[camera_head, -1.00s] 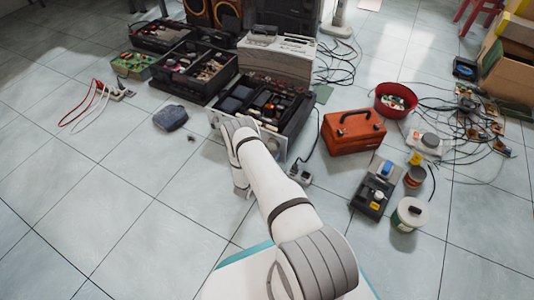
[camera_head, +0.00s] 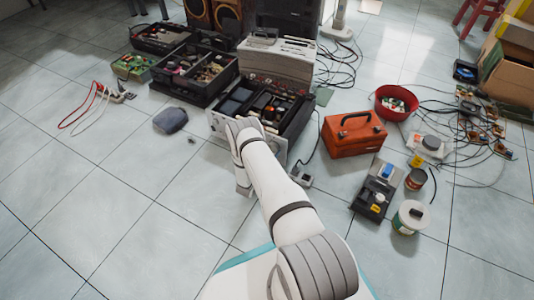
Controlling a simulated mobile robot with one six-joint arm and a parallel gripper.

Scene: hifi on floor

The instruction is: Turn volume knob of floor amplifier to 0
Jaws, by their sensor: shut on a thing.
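The floor amplifier (camera_head: 297,125) is an open dark case with its inner parts showing, standing on the tiles in the upper middle. Its pale front panel (camera_head: 217,124) faces me and shows to the left of my wrist. My gripper (camera_head: 233,126) is at this panel, toward its left part. It is shut on the volume knob, but the fingertips and knob are too small and covered to make out. The knob's marking and setting cannot be read. My white arm reaches up from the bottom and covers part of the panel.
An orange toolbox (camera_head: 353,134) stands right of the amplifier, with a socket block (camera_head: 301,177) near its front. A red bowl (camera_head: 396,101) and tangled cables lie farther right. A grey pouch (camera_head: 170,120) lies to the left. The floor at the lower left is clear.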

